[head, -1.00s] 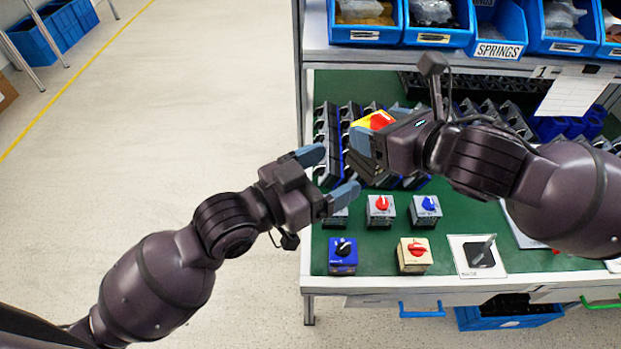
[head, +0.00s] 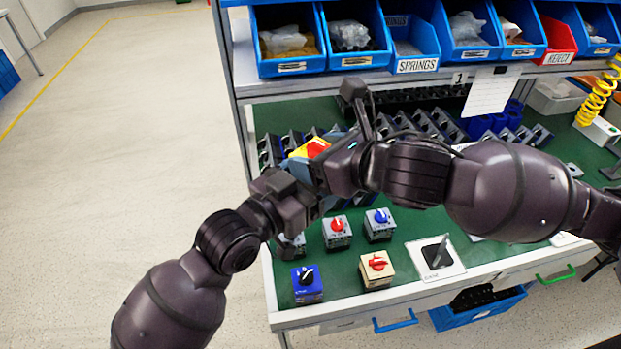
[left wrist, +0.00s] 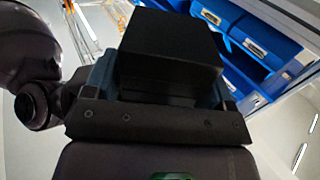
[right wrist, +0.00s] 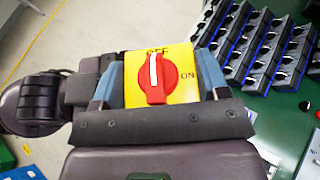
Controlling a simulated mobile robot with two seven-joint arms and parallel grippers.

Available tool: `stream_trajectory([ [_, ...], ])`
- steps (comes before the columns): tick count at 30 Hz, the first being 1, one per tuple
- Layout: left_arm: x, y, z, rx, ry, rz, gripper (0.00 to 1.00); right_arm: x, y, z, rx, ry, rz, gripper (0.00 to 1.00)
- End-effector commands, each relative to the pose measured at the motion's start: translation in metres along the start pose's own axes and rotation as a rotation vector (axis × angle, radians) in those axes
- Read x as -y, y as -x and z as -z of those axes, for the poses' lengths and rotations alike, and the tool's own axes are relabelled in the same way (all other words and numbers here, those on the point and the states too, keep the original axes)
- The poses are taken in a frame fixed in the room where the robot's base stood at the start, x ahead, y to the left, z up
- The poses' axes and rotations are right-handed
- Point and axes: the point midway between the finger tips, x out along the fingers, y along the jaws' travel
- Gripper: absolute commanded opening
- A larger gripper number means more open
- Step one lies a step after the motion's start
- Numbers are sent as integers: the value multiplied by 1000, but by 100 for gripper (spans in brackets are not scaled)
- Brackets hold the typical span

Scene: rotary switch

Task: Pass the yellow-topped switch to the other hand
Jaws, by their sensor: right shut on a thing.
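The yellow-topped switch (head: 310,148) has a red knob and a black body. My right gripper (head: 318,168) is shut on it and holds it above the bench. In the right wrist view the yellow face (right wrist: 160,75) points at the camera, with a blue-grey finger on each side. My left gripper (head: 300,190) has come up to the same switch from below left. In the left wrist view the black body (left wrist: 168,55) fills the space between its fingers. Whether those fingers press on it I cannot tell. In the head view the left fingertips are mostly hidden.
On the green bench (head: 400,285) stand a red-knobbed grey switch (head: 337,232), a blue-knobbed grey one (head: 379,224), a blue one (head: 307,284) and a beige one (head: 376,269). Rows of black parts (right wrist: 265,50) lie behind. Blue bins (head: 360,40) line the shelf above.

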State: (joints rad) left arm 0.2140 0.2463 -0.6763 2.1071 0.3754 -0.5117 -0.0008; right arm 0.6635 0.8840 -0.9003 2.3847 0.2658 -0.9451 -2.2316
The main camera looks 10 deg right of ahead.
Motion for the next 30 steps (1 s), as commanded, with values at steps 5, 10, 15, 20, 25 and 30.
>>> stream_trajectory([
  [5, 0, 0, 0, 0, 0, 0, 49, 0, 0, -1, 2, 1, 0, 37],
  [10, -1, 0, 1, -2, 0, -1, 32, 0, 0, -1, 2, 1, 0, 82],
  [15, 0, 0, 1, -2, 0, -1, 32, -1, 0, 0, 1, 0, -2, 98],
  [20, 0, 0, 1, -2, 0, -1, 32, -2, 0, 0, 1, -1, -5, 98],
  [25, 0, 0, 1, -1, 0, -1, 32, -2, 3, -8, 4, 1, -7, 98],
  [30, 0, 0, 0, 0, 0, 0, 32, -1, 12, -30, 6, 4, -4, 98],
])
